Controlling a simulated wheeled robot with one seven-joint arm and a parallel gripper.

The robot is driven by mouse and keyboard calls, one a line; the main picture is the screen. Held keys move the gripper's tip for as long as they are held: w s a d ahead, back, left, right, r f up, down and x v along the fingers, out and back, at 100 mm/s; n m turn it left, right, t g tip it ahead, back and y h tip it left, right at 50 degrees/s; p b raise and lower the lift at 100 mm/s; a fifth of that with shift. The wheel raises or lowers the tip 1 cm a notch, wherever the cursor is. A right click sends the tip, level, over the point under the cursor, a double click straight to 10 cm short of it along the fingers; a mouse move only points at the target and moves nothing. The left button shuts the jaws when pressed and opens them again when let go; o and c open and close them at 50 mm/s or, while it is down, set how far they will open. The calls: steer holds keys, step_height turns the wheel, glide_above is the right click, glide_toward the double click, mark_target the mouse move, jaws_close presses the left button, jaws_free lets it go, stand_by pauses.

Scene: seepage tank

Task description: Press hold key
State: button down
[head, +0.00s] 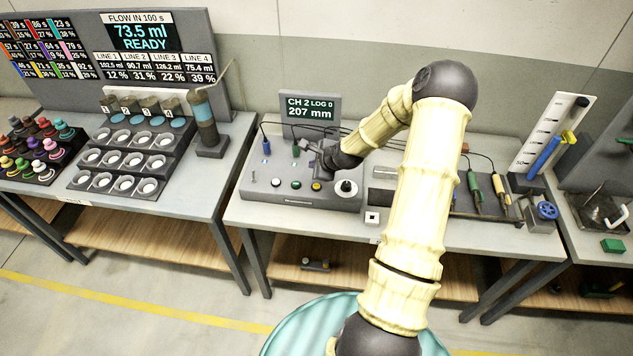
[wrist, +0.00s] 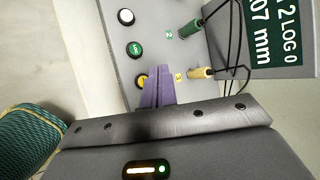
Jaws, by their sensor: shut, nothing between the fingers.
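The grey console (head: 290,203) carries a white key (head: 275,183), a green key (head: 296,185) and a yellow key (head: 316,186) in a row. In the wrist view the white key (wrist: 126,16) and the green key (wrist: 134,48) are clear. The yellow key (wrist: 140,80) is partly hidden by my gripper (wrist: 155,80). My gripper's purple fingers are together and empty, right beside the yellow key in that view. I cannot tell whether they touch it. Key markings are too small to read, so I cannot tell which is the hold key.
The display (head: 310,108) reads CH 2, LOG 0, 207 mm. A black-and-white knob (head: 346,188) sits right of the keys. A green plug (wrist: 190,28) and a yellow plug (wrist: 200,72) with black cables stand close to my fingers. A rack of cups (head: 125,160) is on the left table.

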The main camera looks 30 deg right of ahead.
mark_target(319, 188)
steer(key=shift+w+d+f+m+t, duration=0.1)
steer(key=shift+w+d+m+t, duration=0.15)
steer(key=shift+d+m, duration=0.25)
steer(key=shift+w+d+m+t, duration=0.15)
steer(key=shift+w+d+m, duration=0.1)
steer(key=shift+d+m, duration=0.25)
steer(key=shift+f+b, duration=3.15)
steer(key=shift+f, duration=1.25)
steer(key=shift+f, duration=0.4)
steer(key=shift+f+b, duration=0.4)
steer(key=shift+b, duration=0.1)
steer(key=shift+s+r+p, duration=0.1)
steer(key=shift+r+p, duration=0.5)
steer(key=shift+r, duration=0.25)
